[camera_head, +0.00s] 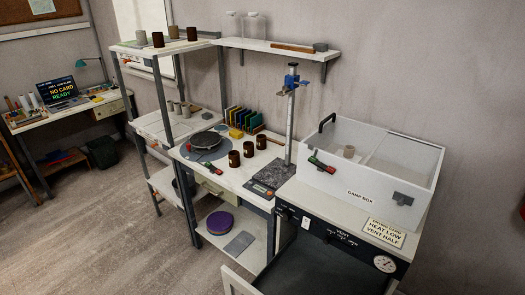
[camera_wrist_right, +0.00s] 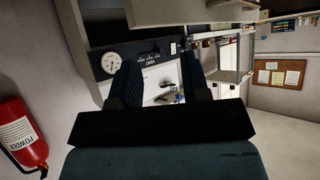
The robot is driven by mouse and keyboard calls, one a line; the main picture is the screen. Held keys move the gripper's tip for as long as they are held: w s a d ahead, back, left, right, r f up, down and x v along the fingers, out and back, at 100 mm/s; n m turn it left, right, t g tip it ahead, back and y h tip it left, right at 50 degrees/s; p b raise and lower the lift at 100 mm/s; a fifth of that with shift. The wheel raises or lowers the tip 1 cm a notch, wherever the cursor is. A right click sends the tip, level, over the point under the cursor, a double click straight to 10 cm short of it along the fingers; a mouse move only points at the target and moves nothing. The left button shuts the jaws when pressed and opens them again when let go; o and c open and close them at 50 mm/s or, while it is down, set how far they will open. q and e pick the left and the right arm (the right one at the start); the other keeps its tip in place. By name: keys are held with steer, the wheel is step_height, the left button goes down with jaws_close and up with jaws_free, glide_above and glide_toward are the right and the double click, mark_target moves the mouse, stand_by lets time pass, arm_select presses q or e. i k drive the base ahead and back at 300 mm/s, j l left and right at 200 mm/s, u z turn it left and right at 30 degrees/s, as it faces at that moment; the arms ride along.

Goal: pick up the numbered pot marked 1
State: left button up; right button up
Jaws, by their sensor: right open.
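Three dark brown pots stand upright in a slanting row on the white worktable: a front one (camera_head: 234,159), a middle one (camera_head: 248,149) and a back one (camera_head: 261,142). They have small markings, too small to read, so I cannot tell which is marked 1. More brown pots (camera_head: 173,32) stand on the top of the left rack, also without readable numbers. My right gripper (camera_wrist_right: 162,72) shows in the right wrist view, its two dark fingers apart with nothing held between them. It is away from the pots. My left gripper is in neither view.
Around the pots are a round turntable (camera_head: 205,141), a stand with a blue clamp (camera_head: 291,110) and a damp box (camera_head: 370,165) with one pale pot. An open drawer or door (camera_head: 240,282) juts out at the front. A fire extinguisher (camera_wrist_right: 20,137) hangs near my right gripper.

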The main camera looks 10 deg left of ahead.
mark_target(261, 142)
steer(key=i+j+z, duration=0.1)
steer(key=j, duration=0.9)
steer(key=j+z, duration=0.1)
steer(key=j, duration=0.85)
steer(key=i+j, duration=0.1)
steer(key=j, duration=0.25)
steer(key=i+j+z, duration=0.1)
steer(key=j, duration=0.3)
steer(key=i+j+z, duration=0.1)
steer(key=j, duration=0.25)
steer(key=i+j, duration=0.15)
steer(key=j, duration=0.2)
steer(key=i+j+z, duration=0.1)
steer(key=j, duration=0.25)
steer(key=i+j, duration=0.2)
steer(key=j, duration=0.15)
steer(key=i+j+z, duration=0.15)
steer(key=j, duration=0.2)
steer(key=i+j, duration=0.15)
steer(key=j, duration=0.2)
steer(key=i+j+z, duration=0.1)
steer(key=j, duration=0.3)
